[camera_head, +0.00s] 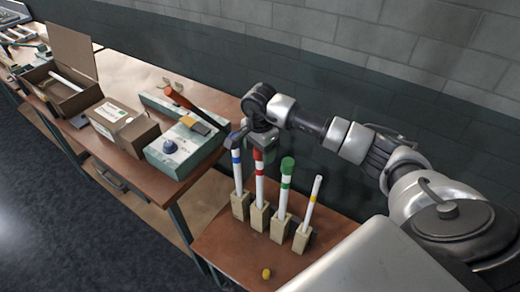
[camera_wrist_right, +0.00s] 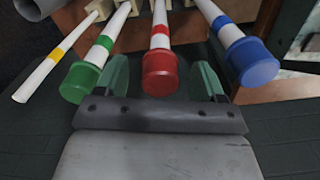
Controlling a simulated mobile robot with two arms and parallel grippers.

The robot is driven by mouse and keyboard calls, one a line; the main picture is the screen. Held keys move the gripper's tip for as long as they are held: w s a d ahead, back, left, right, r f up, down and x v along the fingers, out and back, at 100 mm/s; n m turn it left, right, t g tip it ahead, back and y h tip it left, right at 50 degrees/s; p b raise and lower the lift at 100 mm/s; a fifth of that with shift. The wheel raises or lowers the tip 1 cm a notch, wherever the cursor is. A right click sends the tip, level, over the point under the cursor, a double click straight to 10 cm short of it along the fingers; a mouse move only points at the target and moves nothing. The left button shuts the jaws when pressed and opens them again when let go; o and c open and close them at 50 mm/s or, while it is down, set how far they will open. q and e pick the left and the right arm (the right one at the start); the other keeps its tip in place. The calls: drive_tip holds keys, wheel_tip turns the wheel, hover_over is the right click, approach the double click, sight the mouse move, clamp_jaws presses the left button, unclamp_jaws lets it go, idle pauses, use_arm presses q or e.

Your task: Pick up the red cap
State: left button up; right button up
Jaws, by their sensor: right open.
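The red cap (camera_wrist_right: 160,75) sits on the end of a white tube with a red band (camera_wrist_right: 160,30). In the wrist view it lies between the two green fingers of my right gripper (camera_wrist_right: 162,82), with a gap on both sides. The right gripper is open and holds nothing. In the head view the right gripper (camera_head: 259,140) is at the top of the red-banded tube (camera_head: 259,187), which stands upright in a wooden block (camera_head: 259,216). The gripper hides at least part of the cap there. My left gripper is not in view.
A blue-capped tube (camera_wrist_right: 254,62) and a green-capped tube (camera_wrist_right: 80,82) stand close on either side. An uncapped tube with a yellow band (camera_head: 312,198) stands beyond the green one. A small yellow cap (camera_head: 266,273) lies on the table (camera_head: 232,252). Boxes fill the left bench.

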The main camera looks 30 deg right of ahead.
drive_tip(key=c, duration=1)
drive_tip(key=shift+o, duration=0.2)
drive_tip(key=shift+r, duration=0.15)
